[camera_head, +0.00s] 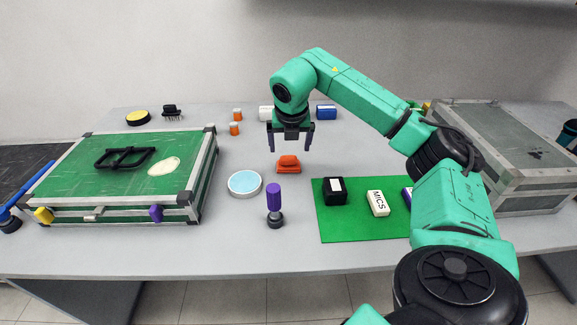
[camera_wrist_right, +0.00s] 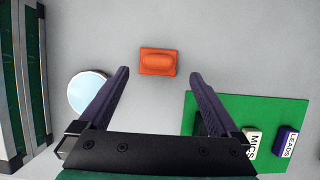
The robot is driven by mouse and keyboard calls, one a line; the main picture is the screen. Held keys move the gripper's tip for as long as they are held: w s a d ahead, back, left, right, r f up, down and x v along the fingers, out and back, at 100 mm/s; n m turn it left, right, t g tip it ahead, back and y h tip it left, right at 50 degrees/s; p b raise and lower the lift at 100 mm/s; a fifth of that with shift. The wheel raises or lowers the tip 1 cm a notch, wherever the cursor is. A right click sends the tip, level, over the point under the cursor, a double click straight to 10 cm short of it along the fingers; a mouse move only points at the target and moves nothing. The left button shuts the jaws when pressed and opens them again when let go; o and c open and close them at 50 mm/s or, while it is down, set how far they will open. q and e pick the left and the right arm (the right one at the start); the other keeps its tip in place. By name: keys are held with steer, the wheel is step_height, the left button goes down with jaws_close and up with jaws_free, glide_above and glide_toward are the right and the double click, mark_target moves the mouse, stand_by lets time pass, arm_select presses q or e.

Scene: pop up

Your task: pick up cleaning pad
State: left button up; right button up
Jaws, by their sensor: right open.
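A small orange block with a raised top (camera_head: 288,164), which may be the cleaning pad, lies on the grey table near the middle. In the right wrist view the orange block (camera_wrist_right: 158,61) lies ahead of the fingers, between their lines. My right gripper (camera_head: 289,146) is open and points down above the table, close to the orange block in the head view. Its two dark fingers (camera_wrist_right: 160,74) are spread with nothing between them. A round yellow-and-black pad (camera_head: 138,118) lies at the back left. My left gripper is out of view.
A round pale-blue dish (camera_head: 244,183) and a purple-handled tool (camera_head: 274,204) stand nearby. A green mat (camera_head: 335,225) holds small labelled blocks. A green case (camera_head: 75,165) sits left and a grey case (camera_head: 500,140) right. Orange and blue pieces stand behind.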

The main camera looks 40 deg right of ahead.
mark_target(289, 157)
steer(key=x, duration=0.6)
steer(key=shift+a+r, duration=0.1)
steer(key=c, duration=1.4)
steer(key=shift+c, duration=0.2)
steer(key=shift+r, duration=0.1)
step_height(289, 157, up, 20)
steer(key=p, duration=0.3)
